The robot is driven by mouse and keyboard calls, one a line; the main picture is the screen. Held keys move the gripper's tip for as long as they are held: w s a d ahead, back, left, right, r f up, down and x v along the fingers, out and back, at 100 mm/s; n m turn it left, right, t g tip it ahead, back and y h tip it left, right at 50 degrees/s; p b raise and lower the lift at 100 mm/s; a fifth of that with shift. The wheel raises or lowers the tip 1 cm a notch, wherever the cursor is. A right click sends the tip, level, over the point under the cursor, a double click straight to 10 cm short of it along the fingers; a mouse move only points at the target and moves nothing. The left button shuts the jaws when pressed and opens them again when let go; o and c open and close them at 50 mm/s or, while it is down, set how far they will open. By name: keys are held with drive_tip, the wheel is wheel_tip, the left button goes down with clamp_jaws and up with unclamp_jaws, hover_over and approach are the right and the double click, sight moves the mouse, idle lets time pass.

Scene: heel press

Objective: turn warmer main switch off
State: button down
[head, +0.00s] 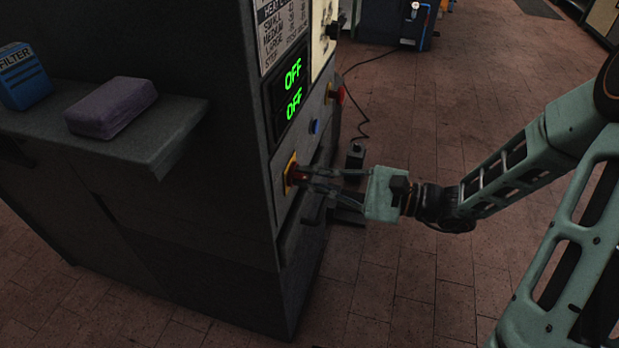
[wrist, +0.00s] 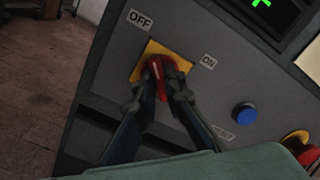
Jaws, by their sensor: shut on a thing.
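The main switch is a red handle (wrist: 160,70) on a yellow plate (wrist: 148,50), low on the dark machine's front panel. In the head view the red handle (head: 293,174) shows beside the fingertips. An OFF label (wrist: 139,19) is above left of the plate in the wrist view, and an ON label (wrist: 209,61) is to its right. My gripper (wrist: 161,84) is shut on the red handle, one finger on each side. In the head view my gripper (head: 306,180) reaches it from the right. The fingers hide part of the handle; its upper end points roughly toward OFF.
Two green OFF readouts (head: 293,88) glow above the switch. A blue button (wrist: 244,114) and a red button (wrist: 306,155) on yellow are on the same panel. A shelf (head: 170,135) holds a purple block (head: 110,107) and a blue filter box (head: 22,77). Brick floor lies open at right.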

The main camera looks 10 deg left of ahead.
idle(0.4)
drive_tip(key=c, duration=2)
unclamp_jaws()
drive_tip(key=d, duration=0.8)
drive_tip(key=s+d, duration=0.1)
drive_tip(key=d, duration=0.3)
